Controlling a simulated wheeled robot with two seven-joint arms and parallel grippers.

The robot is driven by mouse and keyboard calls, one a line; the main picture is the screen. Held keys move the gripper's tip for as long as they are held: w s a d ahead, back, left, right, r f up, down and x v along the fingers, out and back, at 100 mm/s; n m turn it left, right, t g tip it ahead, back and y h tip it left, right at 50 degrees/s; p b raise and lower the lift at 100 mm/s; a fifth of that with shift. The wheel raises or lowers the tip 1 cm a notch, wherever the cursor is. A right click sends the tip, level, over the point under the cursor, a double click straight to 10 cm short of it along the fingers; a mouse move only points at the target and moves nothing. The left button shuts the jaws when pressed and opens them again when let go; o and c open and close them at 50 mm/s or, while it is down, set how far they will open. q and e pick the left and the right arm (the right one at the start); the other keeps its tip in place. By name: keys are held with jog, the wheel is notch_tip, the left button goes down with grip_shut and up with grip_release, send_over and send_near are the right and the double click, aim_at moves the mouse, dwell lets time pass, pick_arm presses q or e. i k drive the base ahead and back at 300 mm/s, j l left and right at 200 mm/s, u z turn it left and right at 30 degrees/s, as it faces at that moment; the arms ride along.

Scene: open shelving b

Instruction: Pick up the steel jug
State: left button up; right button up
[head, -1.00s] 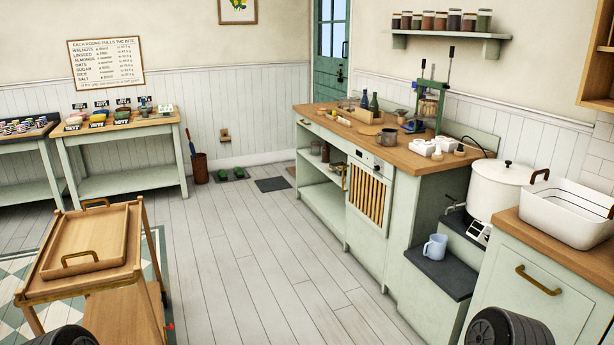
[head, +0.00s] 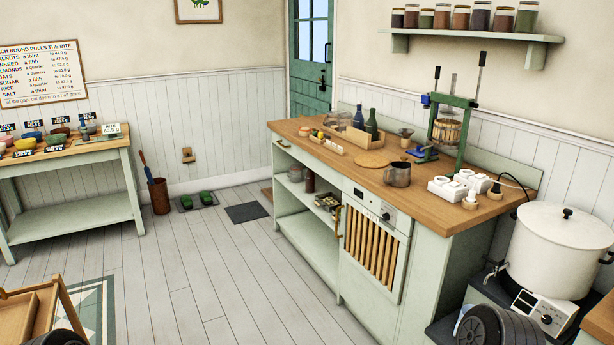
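The steel jug (head: 397,174) stands upright on the wooden worktop (head: 440,203) of the green counter, near its front edge and to the right of a round wooden board (head: 372,159). Its surface is grey metal. Dark rounded parts of my own arms show at the bottom edge, one at the left and one at the right. Neither of my grippers shows, and nothing is seen touching the jug.
Right of the jug are white blocks (head: 447,188) and a green press (head: 452,130). Behind it are bottles (head: 371,125) and a wooden box (head: 345,130). A large white pot (head: 556,250) stands at the right. A wooden trolley (head: 30,310) is at lower left. The plank floor before the counter is clear.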

aim_at(399, 175)
jog(key=i+j+z, duration=0.1)
jog(key=i+z, duration=0.3)
jog(key=i+j+z, duration=0.15)
jog(key=i+z, duration=0.25)
jog(key=i+j+z, duration=0.2)
jog(key=z, duration=0.2)
jog(key=i+j+z, duration=0.35)
jog(key=j, duration=0.15)
jog(key=i+j+z, duration=0.25)
jog(key=j, duration=0.15)
jog(key=j+z, duration=0.25)
jog(key=j, duration=0.2)
jog(key=i+j+z, duration=0.25)
jog(key=j, duration=0.2)
jog(key=k, duration=0.1)
